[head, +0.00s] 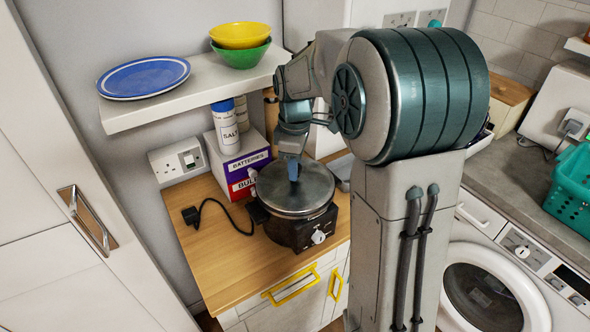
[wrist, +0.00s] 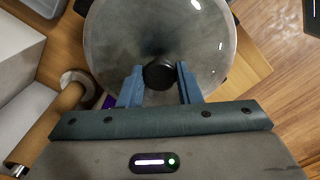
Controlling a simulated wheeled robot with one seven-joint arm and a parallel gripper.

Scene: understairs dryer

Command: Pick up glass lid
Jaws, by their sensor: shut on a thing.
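The glass lid (head: 281,190) is a round, greyish see-through disc with a rim, sitting on a black slow cooker (head: 302,228) on the wooden counter. In the wrist view the lid (wrist: 118,40) fills the top middle, with its round black knob (wrist: 159,74) near the centre. My gripper (head: 292,176) reaches down over the lid from above. In the wrist view the blue fingers of my gripper (wrist: 160,80) stand on either side of the knob and are shut on it. The knob is hidden by the gripper in the head view. Whether the lid is lifted clear of the pot cannot be told.
Boxes (head: 239,165) and a salt container (head: 226,127) stand behind the cooker. A shelf (head: 190,92) above holds a blue plate (head: 144,77) and stacked yellow and green bowls (head: 240,50). A black plug and cord (head: 207,213) lie left of the cooker. The counter's front left is clear.

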